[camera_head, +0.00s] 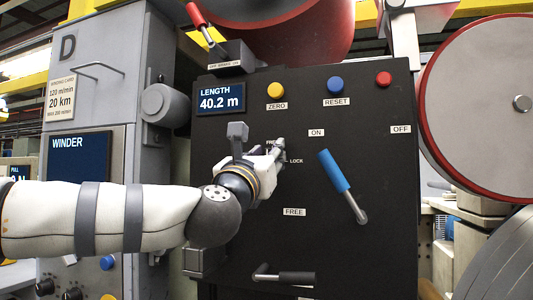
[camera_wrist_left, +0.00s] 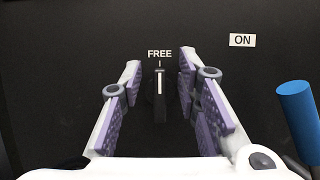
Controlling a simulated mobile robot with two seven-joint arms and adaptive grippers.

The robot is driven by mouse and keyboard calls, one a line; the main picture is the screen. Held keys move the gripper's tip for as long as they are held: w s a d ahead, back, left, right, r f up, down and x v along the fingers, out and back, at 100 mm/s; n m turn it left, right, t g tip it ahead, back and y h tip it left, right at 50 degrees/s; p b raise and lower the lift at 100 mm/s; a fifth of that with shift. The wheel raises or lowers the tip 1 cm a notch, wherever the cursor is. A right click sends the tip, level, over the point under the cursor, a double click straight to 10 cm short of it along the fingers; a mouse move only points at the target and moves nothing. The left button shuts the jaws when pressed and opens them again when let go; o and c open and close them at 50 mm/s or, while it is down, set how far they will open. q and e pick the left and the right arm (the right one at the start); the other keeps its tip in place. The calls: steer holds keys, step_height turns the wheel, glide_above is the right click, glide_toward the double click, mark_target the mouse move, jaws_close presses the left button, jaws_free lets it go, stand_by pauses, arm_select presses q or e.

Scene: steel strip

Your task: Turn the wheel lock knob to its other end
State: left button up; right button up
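The wheel lock knob (camera_wrist_left: 160,86) is a small black knob on the black panel, seen in the left wrist view. Its white line points straight up at the FREE label (camera_wrist_left: 160,54). In the head view my left gripper (camera_head: 279,149) covers most of the knob, and the LOCK label (camera_head: 296,160) shows just right of the fingers. In the left wrist view my left gripper (camera_wrist_left: 160,74) is open. Its purple-padded fingers stand left and right of the knob, with a gap on both sides. My right gripper is in neither view.
A blue-handled lever (camera_head: 335,172) stands right of my left gripper, between the ON and FREE labels. Yellow (camera_head: 275,90), blue (camera_head: 335,84) and red (camera_head: 383,78) buttons line the panel top. A black-gripped handle (camera_head: 296,278) juts out below.

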arm_select(q)
jaws_close()
steer(key=shift+m, duration=0.4)
steer(key=m+g+h+p, duration=0.1)
steer(key=m+g, duration=0.1)
steer(key=m, duration=0.5)
steer(key=m+g+h+p, duration=0.1)
steer(key=m+g+h, duration=0.1)
steer(key=m, duration=0.5)
steer(key=d+f+m+g+h+p, duration=0.1)
steer(key=m+g, duration=0.2)
steer(key=m, duration=0.4)
steer(key=shift+s+d+h, duration=0.1)
steer(key=shift+s+h, duration=0.2)
steer(key=shift+h, duration=0.1)
steer(key=shift+f+m+g+p, duration=0.1)
steer(key=shift+m+g+p, duration=0.2)
steer(key=shift+m+p, duration=0.1)
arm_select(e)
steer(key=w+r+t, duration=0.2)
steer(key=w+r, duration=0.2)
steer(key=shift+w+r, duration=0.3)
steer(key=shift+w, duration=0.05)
arm_select(q)
steer(key=shift+w, duration=0.1)
